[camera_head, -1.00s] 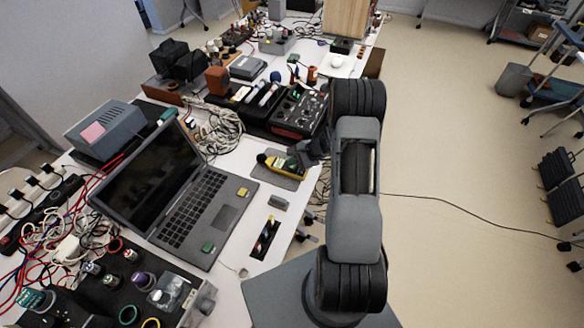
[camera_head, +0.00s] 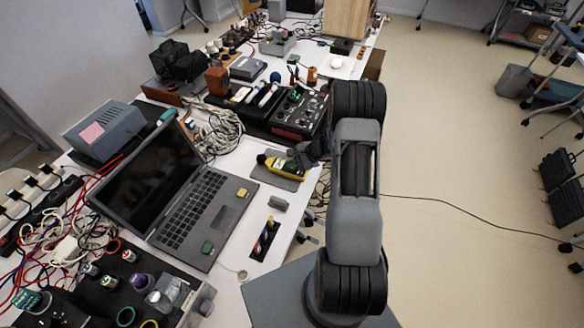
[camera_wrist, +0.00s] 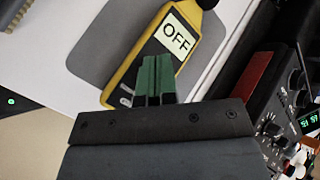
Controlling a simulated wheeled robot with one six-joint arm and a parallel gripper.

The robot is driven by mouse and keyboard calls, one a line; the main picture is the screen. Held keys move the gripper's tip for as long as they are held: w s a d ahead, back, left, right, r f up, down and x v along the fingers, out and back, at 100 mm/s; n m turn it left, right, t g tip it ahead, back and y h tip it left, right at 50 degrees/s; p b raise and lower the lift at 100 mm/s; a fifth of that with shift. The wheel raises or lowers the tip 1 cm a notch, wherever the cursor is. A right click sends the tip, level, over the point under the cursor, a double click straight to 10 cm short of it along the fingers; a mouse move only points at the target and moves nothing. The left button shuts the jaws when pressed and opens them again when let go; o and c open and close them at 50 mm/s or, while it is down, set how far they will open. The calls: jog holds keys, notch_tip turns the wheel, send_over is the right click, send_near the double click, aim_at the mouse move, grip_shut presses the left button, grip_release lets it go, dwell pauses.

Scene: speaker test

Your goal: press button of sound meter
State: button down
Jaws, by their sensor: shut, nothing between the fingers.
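The sound meter (camera_head: 284,165) is yellow and black and lies on a grey mat (camera_head: 291,184) on the white table, right of the laptop. In the wrist view the sound meter (camera_wrist: 190,28) shows a screen reading OFF and small grey buttons (camera_wrist: 127,94) low on its face. My gripper (camera_wrist: 158,60) is shut and empty, with its green fingertips over the lower part of the meter, beside the buttons. I cannot tell whether the tips touch it. In the head view my gripper (camera_head: 311,153) is dark and partly hidden by my arm at the meter's right end.
An open laptop (camera_head: 205,207) stands left of the meter. A black control box with knobs (camera_head: 299,113) is just behind it, and coiled cables (camera_head: 219,130) lie to the left. The table edge is close on the right, with open floor beyond.

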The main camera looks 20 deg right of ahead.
aim_at(293, 168)
jog(key=shift+f+b, duration=0.25)
jog(key=shift+b, duration=0.05)
jog(key=shift+r, duration=0.15)
dwell(0.3)
jog(key=shift+r+p, duration=0.5)
jog(key=shift+r, duration=0.35)
notch_tip(293, 168, up, 6)
jog(key=p, duration=0.3)
dwell(0.6)
